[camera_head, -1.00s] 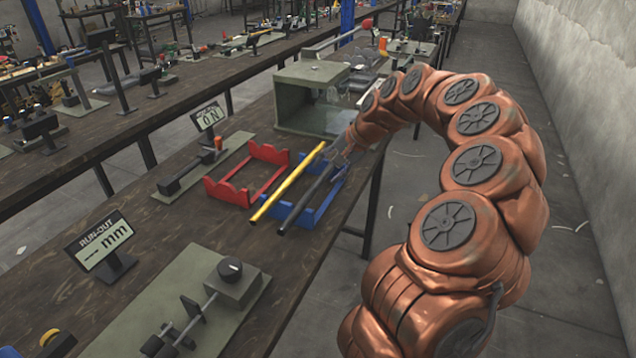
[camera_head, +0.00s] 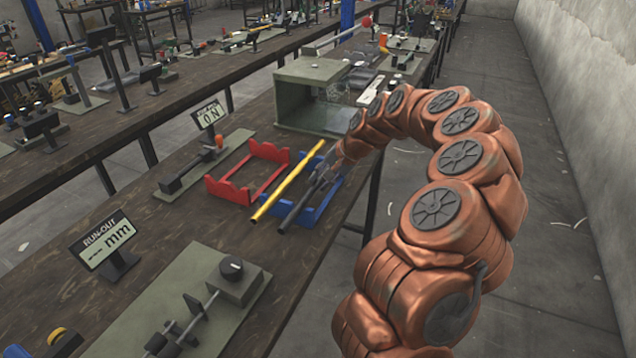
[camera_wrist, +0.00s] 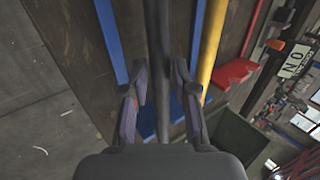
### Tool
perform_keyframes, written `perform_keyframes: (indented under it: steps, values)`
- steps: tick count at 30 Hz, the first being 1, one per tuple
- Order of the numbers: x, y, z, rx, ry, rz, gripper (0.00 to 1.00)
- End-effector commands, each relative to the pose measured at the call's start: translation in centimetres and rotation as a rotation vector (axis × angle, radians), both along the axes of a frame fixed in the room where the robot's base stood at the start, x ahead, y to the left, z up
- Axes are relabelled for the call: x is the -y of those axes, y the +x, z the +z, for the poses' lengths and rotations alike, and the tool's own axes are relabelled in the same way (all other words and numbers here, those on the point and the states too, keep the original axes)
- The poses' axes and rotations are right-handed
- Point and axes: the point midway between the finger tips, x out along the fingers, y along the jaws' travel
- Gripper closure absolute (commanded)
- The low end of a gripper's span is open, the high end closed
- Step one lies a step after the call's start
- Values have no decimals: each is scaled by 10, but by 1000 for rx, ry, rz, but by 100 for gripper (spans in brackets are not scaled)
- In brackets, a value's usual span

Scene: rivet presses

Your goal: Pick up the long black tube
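The long black tube (camera_head: 296,209) lies across the blue cradle (camera_head: 327,207) on the workbench, beside a long yellow tube (camera_head: 287,181). In the wrist view the black tube (camera_wrist: 158,45) runs up the middle, between the two fingers of my gripper (camera_wrist: 160,88). The fingers are spread apart, with a gap on each side of the tube. The yellow tube (camera_wrist: 211,45) passes just right of the right finger. In the head view my gripper (camera_head: 325,172) is over the far part of the black tube, and its fingertips are hard to make out.
A red cradle (camera_head: 236,193) stands left of the tubes. A green-grey open box (camera_head: 309,75) stands behind them. A run-out display (camera_head: 107,240) and a fixture on a green plate (camera_head: 180,320) are nearer on the bench. Free floor lies right of the bench.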

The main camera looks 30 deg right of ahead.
Motion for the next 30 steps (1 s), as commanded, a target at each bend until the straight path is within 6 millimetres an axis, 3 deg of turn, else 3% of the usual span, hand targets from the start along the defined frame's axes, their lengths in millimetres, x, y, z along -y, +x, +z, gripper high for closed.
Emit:
perform_keyframes:
  steps: [7, 22, 30]
  values:
    - [0, 0, 0, 0, 0, 0, 100]
    - [0, 0, 3, 0, -1, -1, 100]
    - [0, 1, 22, 3, -1, -2, 100]
